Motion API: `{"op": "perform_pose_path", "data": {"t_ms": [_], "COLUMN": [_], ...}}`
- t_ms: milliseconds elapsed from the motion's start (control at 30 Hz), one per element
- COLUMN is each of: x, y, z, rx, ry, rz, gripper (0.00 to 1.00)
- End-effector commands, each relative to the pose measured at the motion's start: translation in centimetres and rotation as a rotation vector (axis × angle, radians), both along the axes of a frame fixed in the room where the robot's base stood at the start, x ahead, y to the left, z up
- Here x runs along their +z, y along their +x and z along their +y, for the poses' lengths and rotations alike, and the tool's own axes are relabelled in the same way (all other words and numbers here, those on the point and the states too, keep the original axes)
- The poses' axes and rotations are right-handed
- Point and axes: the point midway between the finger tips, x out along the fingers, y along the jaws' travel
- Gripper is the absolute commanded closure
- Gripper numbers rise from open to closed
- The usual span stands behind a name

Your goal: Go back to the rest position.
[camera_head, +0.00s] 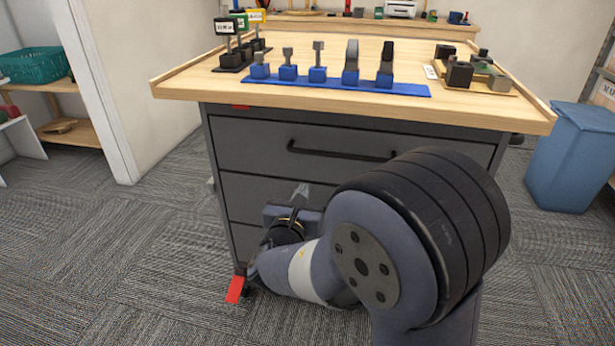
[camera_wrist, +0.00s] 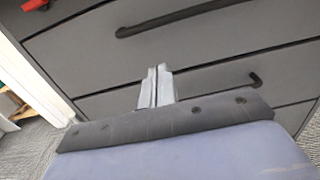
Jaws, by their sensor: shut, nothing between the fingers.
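My gripper (camera_wrist: 156,86) is shut and empty in the wrist view, its two grey fingers side by side before the grey drawer fronts. In the head view my gripper (camera_head: 300,192) shows small at the end of my folded arm, low in front of the cabinet. Part of it is hidden by my own wrist. The drawer cabinet (camera_head: 250,145) has a wooden top (camera_head: 185,82) and its drawers look closed. I cannot tell how wide the gap between the fingertips and the drawers is.
A blue tool mat (camera_head: 405,89) with several blue-based pieces lies on the wooden top. Small signs (camera_head: 225,27) stand at its left, and dark blocks (camera_head: 459,74) at its right. A blue bin (camera_head: 568,160) stands at the right. Carpet is clear at the left.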

Motion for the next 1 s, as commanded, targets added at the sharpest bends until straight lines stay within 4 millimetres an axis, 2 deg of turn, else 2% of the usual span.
{"op": "perform_pose_path", "data": {"t_ms": [200,633,767,1000], "x": [0.1,-0.1,-0.2,-0.3], "y": [-1.7,-1.5,-0.3,4.1], "z": [0.5,0.4,0.0,-1.4], "rx": [0.001,-0.001,-0.005,-0.006], "ry": [0.001,0.001,0.002,0.001], "rz": [0.0,0.0,-0.002,-0.002], "gripper": [1.0,1.0,1.0,1.0]}}
